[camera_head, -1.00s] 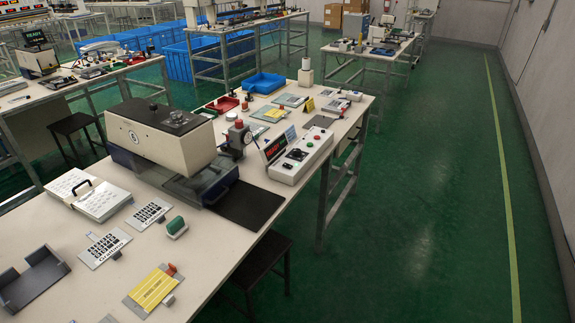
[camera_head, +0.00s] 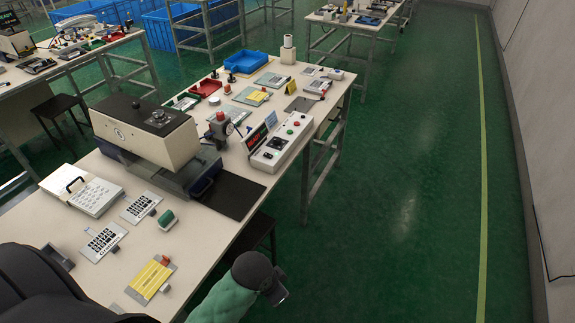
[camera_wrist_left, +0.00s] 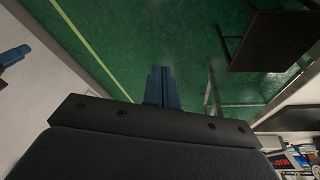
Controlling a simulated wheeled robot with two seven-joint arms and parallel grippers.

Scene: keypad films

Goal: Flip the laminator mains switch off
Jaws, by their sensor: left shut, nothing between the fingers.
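The laminator (camera_head: 145,132), a cream and dark blue machine, stands on the near bench in the head view. To its right is a white control box (camera_head: 281,142) with a red lit display (camera_head: 256,137), a green and a red button, and a black switch-like part (camera_head: 268,155). The switch's position is too small to tell. My left gripper (camera_wrist_left: 158,88) shows blue fingers shut and empty in the left wrist view, over green floor, apart from the box. In the head view, black and green parts of my arm enter at the bottom; its fingers are not clear there. My right gripper is not identifiable.
A black mat (camera_head: 232,196) lies before the laminator. Film cards (camera_head: 102,241), a yellow card (camera_head: 150,279) and a green-topped block (camera_head: 166,218) lie on the near bench. A dark stool (camera_wrist_left: 275,40) stands beside the bench. The aisle floor at right is clear.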

